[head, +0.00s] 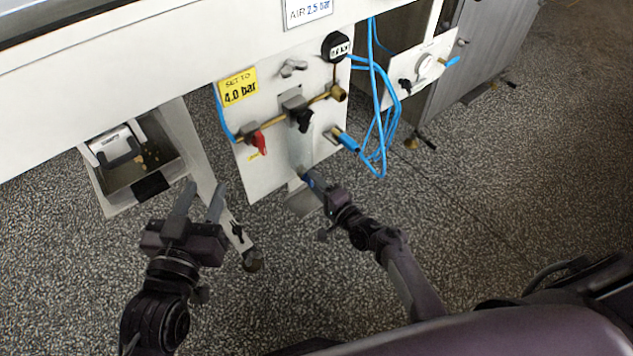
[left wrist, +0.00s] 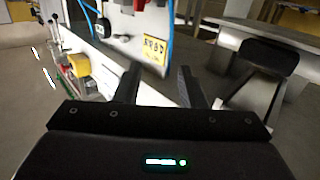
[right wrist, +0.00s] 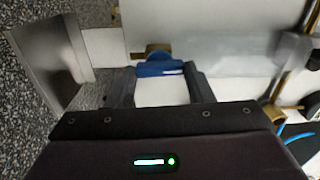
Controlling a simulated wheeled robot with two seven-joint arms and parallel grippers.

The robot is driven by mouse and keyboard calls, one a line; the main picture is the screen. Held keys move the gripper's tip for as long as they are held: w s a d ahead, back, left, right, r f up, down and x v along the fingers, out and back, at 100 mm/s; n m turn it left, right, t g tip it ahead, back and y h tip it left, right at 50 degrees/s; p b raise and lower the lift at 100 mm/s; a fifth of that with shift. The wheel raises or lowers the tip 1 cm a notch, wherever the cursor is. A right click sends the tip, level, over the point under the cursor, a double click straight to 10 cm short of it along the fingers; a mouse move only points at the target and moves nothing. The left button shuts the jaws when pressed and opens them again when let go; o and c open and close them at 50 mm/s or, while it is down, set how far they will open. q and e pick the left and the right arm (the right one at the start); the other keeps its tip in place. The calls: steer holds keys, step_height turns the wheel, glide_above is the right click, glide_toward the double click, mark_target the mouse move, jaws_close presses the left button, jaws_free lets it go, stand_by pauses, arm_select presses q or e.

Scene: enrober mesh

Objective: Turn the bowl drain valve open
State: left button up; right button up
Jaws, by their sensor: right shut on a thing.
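The clear bowl (head: 299,152) hangs below the black regulator knob (head: 303,118) on the white panel. At its lower end my right gripper (head: 309,180) reaches up from below. In the right wrist view a blue drain valve handle (right wrist: 158,69), with a brass part (right wrist: 152,52) behind it, sits between the fingertips, and the gripper is shut on it. The handle's exact angle is hard to tell. My left gripper (head: 201,194) is open and empty, left of the panel and apart from it. Its spread fingers also show in the left wrist view (left wrist: 160,78).
A red-handled valve (head: 259,142) sits on the panel's left side, with a yellow pressure label (head: 238,87) above. Blue hoses (head: 380,130) hang at the right. A metal bin (head: 150,180) stands left. The floor between the arms is clear.

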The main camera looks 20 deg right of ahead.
arm_select(q)
steer(key=shift+s+f+g+y, duration=0.2)
steer(key=shift+f+g, duration=0.15)
steer(key=shift+f, duration=0.45)
steer(key=shift+s+f+g+y, duration=0.15)
steer(key=shift+f+g, duration=0.2)
steer(key=shift+f, duration=0.45)
arm_select(e)
steer(key=shift+m, duration=0.4)
steer(key=o, duration=1)
steer(key=shift+s, duration=0.1)
arm_select(q)
steer(key=s+a+f+g+y+p, duration=0.2)
steer(key=s+f+g, duration=0.7)
steer(key=f, duration=0.5)
steer(key=shift+s+a+f+y+p, duration=0.35)
steer(key=shift+s+y, duration=0.2)
steer(key=shift+s, duration=0.45)
arm_select(e)
steer(key=v, duration=0.7)
steer(key=shift+s+d, duration=0.15)
steer(key=shift+s, duration=0.15)
arm_select(q)
steer(key=shift+d, duration=0.1)
